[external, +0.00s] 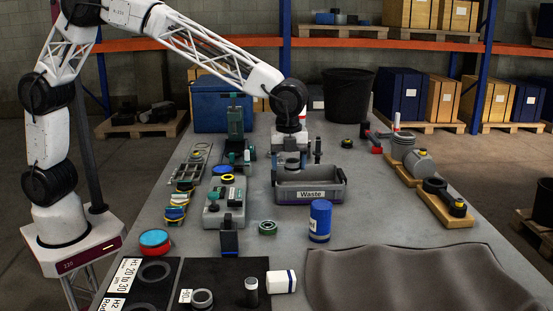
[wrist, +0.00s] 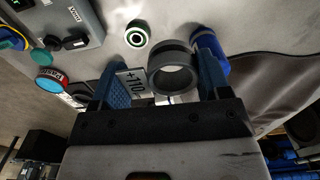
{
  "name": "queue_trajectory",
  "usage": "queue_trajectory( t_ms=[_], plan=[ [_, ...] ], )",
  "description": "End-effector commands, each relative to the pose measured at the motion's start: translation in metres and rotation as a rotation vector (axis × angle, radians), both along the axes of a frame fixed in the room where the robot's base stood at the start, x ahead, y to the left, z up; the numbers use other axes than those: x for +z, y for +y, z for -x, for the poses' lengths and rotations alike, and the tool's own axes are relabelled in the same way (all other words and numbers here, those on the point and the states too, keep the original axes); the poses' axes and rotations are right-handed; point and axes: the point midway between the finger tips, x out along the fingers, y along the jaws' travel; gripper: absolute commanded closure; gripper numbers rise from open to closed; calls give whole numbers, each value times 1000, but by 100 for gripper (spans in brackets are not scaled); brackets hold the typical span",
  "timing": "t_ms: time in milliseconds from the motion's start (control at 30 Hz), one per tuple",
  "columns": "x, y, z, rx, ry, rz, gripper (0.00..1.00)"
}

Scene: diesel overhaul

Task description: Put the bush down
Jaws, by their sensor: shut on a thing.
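My gripper (external: 291,162) is above the back left part of the grey bin marked "Waste" (external: 310,196) in the external view. In the wrist view my gripper (wrist: 163,82) has blue fingers, shut on the bush (wrist: 172,58), a grey hollow ring. The bush is hard to make out in the external view. Black mats with white labels (external: 126,276) lie at the table's front left. Grey rings (external: 202,297) and a dark upright cylinder with a pale top (external: 251,288) stand on them.
A blue can (external: 320,222) and a green-and-black ring (external: 268,228) stand in front of the bin. A white box (external: 281,282) sits beside the mats. A rumpled grey cloth (external: 410,277) covers the front right. Wooden boards with parts (external: 445,210) line the right edge.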

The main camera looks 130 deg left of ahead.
Motion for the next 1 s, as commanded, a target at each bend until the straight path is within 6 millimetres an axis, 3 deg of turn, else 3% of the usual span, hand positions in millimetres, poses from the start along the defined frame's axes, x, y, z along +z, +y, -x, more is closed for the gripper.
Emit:
queue_trajectory(
  t_ms=[33,300,600,700,800,1000],
  plan=[
    [-1,17,4,5,0,0,54],
    [-2,97,29,5,1,1,54],
    [-3,165,56,3,0,0,54],
    [-5,180,63,2,0,0,54],
    [-26,176,62,0,2,2,54],
    [-49,176,62,0,0,0,54]
  ],
)
